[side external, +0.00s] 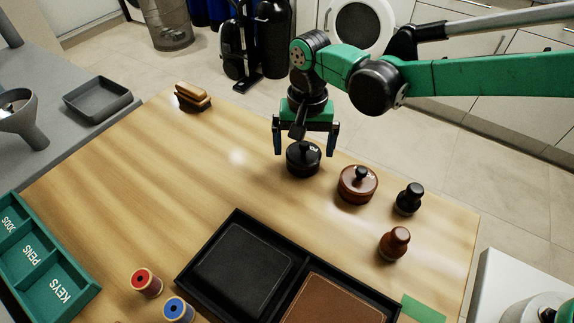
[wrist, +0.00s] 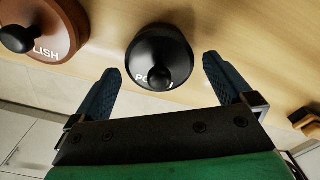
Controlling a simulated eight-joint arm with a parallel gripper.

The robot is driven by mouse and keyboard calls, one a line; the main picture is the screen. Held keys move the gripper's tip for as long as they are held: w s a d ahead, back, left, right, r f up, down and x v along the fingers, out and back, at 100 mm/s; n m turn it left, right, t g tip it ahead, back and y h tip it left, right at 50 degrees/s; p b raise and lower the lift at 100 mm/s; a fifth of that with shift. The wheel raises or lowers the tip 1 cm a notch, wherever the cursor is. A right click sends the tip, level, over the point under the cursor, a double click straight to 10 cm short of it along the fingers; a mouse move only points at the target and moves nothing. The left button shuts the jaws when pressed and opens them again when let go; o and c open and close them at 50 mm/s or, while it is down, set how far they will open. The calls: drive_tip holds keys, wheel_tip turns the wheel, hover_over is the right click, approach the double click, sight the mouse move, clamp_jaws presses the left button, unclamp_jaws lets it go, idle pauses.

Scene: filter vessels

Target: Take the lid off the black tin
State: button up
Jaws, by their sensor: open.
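The black tin (side external: 303,160) stands upright on the wooden table near its far edge. Its black lid (wrist: 160,50), with a round knob and white lettering, is on it. My gripper (side external: 305,150) is open and points down just above the tin. In the wrist view the open fingers (wrist: 163,82) stand apart on either side of the lid's near part, and nothing is between them in their grip. Part of the lid and its knob is hidden by my gripper in the side view.
A brown lidded tin (side external: 357,186) stands close to the right, with a black knobbed piece (side external: 409,199) and a brown one (side external: 394,243) beyond. A brush (side external: 193,97) lies at the far left edge. A black divided tray (side external: 190,279) is in front. The table left of the tin is clear.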

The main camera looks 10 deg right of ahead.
drive_tip(key=c, duration=1.1)
